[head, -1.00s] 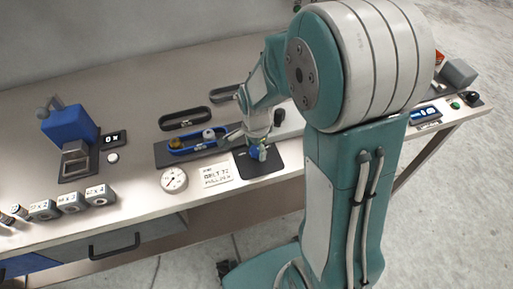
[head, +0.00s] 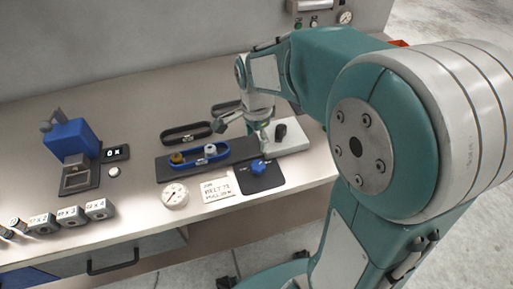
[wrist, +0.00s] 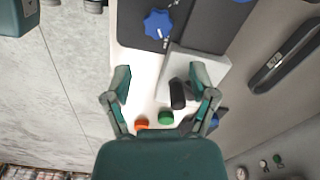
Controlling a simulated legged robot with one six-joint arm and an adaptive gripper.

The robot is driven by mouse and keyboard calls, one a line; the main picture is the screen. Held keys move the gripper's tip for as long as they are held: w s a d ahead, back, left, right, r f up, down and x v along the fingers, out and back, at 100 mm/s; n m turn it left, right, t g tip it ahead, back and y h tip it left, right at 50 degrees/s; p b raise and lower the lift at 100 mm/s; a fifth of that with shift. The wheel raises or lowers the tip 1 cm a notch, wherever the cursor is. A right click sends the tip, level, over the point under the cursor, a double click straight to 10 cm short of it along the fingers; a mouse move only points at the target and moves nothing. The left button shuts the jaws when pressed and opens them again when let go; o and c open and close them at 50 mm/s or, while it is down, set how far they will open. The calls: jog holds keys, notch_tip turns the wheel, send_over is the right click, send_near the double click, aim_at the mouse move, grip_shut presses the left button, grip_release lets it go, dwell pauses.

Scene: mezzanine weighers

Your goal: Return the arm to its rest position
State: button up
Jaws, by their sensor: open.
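My gripper (head: 249,131) hangs fingers down over the bench, behind the black pad and beside the white block. In the wrist view my gripper (wrist: 163,84) has its two fingers spread wide, with nothing held between them. Below the fingers are the white block (wrist: 195,64) and its black knob (wrist: 178,95). My arm reaches from the right of the head view, bent at the elbow, and hides the bench's right part. The blue star knob (head: 260,165) stands on the black pad (head: 262,181), apart from the gripper.
The blue tray (head: 184,163) with pulleys stands left of the gripper. Black belt loops (head: 187,132) lie behind it. A dial gauge (head: 175,196) and a printed card (head: 219,188) lie in front. A blue press (head: 73,140) stands left. A panel with a gauge (head: 345,17) stands at the back.

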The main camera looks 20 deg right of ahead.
jog(key=shift+r, duration=0.35)
jog(key=s+r+n+t, duration=0.2)
jog(key=s+r+n, duration=0.2)
jog(key=s+n, duration=0.3)
jog(key=s+r+n+t, duration=0.3)
jog(key=s+r+n, duration=0.2)
jog(key=s+n, duration=0.2)
jog(key=shift+s+d+n+t, duration=0.2)
jog(key=shift+s+n+t, duration=0.1)
jog(key=shift+s+n, duration=0.15)
jog(key=shift+c, duration=0.3)
